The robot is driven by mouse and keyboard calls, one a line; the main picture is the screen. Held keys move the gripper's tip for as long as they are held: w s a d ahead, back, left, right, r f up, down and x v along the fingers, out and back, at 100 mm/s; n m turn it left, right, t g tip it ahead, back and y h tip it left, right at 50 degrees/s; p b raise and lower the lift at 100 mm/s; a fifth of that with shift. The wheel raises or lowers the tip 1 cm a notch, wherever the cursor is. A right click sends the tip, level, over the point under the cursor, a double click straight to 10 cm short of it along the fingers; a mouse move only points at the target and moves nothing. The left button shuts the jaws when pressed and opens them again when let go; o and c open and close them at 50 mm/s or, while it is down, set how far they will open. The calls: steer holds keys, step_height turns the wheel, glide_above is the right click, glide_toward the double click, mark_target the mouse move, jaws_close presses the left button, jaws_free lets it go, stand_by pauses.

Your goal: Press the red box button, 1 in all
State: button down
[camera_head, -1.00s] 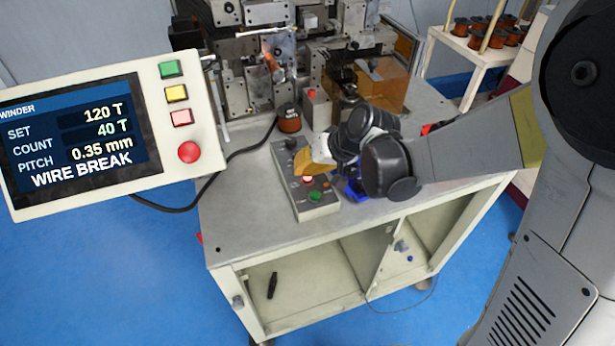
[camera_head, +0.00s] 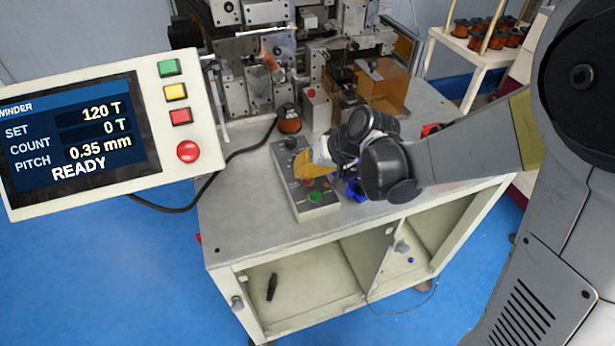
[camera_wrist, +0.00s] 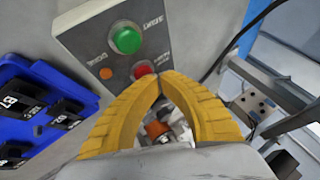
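The grey control box (camera_head: 315,208) lies on the bench top. It carries a red button, a green button (camera_head: 314,196) and an orange one, with a dark knob at its far end. In the wrist view the red button (camera_wrist: 143,70) sits right by the fingertips, partly covered by them; the green button (camera_wrist: 126,38) is clear. My gripper (camera_wrist: 158,75) has yellow fingers whose tips meet, with nothing between them. It hangs over the box; whether it touches the red button I cannot tell. The winder display (camera_head: 80,130) reads READY, count 0 T, set 120 T.
A blue tray (camera_wrist: 40,105) with black parts lies beside the box. A copper spool (camera_head: 289,122) and a small box with a red top (camera_head: 317,108) stand behind it. The winding machine (camera_head: 260,80) fills the back. The bench's front left is clear.

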mark_target(303, 178)
steer(key=shift+r, duration=0.1)
steer(key=shift+r+p, duration=0.6)
steer(key=shift+r, duration=0.15)
step_height(303, 178, up, 5)
steer(key=p, duration=0.4)
steer(key=shift+r, duration=0.1)
stand_by(0.6)
steer(key=s+d+m+t+h+b, duration=0.1)
steer(key=s+d+h+b, duration=0.5)
steer(key=s+d, duration=1)
steer(key=shift+s+d+r+m+t+b, duration=0.3)
steer(key=shift+s+r+t+b, duration=0.1)
steer(key=shift+s+t+b, duration=0.6)
